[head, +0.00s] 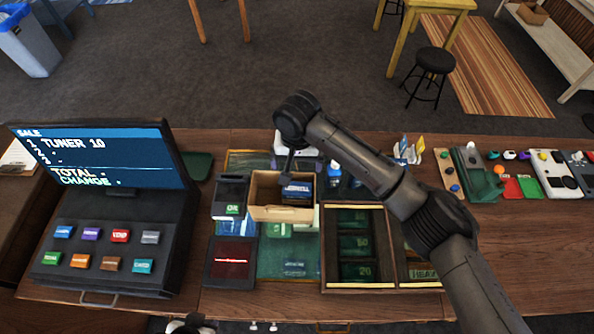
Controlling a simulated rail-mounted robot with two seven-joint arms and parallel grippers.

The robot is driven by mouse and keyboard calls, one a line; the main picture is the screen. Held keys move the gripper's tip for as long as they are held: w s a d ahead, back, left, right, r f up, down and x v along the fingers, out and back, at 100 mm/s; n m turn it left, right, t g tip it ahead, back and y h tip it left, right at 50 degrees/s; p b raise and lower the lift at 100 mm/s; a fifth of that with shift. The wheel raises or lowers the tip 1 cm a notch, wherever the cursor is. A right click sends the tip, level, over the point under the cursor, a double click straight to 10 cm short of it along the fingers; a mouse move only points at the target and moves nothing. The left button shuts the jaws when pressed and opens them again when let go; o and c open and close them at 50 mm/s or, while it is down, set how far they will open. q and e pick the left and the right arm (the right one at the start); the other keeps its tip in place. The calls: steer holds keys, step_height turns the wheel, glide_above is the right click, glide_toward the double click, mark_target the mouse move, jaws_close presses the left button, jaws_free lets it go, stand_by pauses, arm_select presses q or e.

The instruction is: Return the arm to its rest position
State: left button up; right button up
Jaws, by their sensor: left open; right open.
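My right arm reaches in from the lower right, over the counter. Its gripper (287,170) points down at the small open cardboard box (282,213), mostly hidden by the wrist; the sliver of it that shows is open, and I see nothing held. A dark blue packet (297,190) stands in the box; whether the gripper touches either cannot be told. My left gripper (262,326) is low at the front edge of the counter, almost cut off by the bottom of the picture. It is open and looks empty.
A till with a lit screen (105,158) and coloured keys stands at the left. A wooden tray (357,290) with green compartments lies right of the box. Small goods (505,180) fill the counter's right end. A black stool (435,62) stands on the floor beyond.

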steer(key=shift+r, duration=1)
